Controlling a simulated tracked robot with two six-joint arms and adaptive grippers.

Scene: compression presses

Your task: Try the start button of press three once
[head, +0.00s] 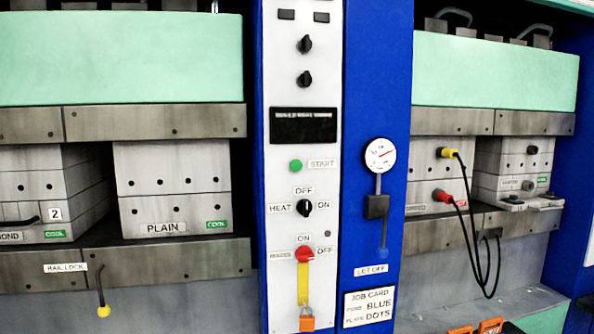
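A green start button (295,165) labelled START sits on the white control panel (277,225) in the middle of the head view. No press number is readable on this panel, so I cannot tell whether it is press three's. A black HEAT knob (304,207) is below the button. Lower down is a red rotary switch (304,254) with ON above it and OFF to its right. An orange padlock (307,320) hangs at the end of a yellow strip below the switch. Neither of my grippers is in view.
A dark display (303,126) with unreadable text is above the button. Right of the panel are a dial gauge (380,155) and a job card (368,307). Mould blocks (172,165) stand in the left press. Black cables (468,230) hang at the right press.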

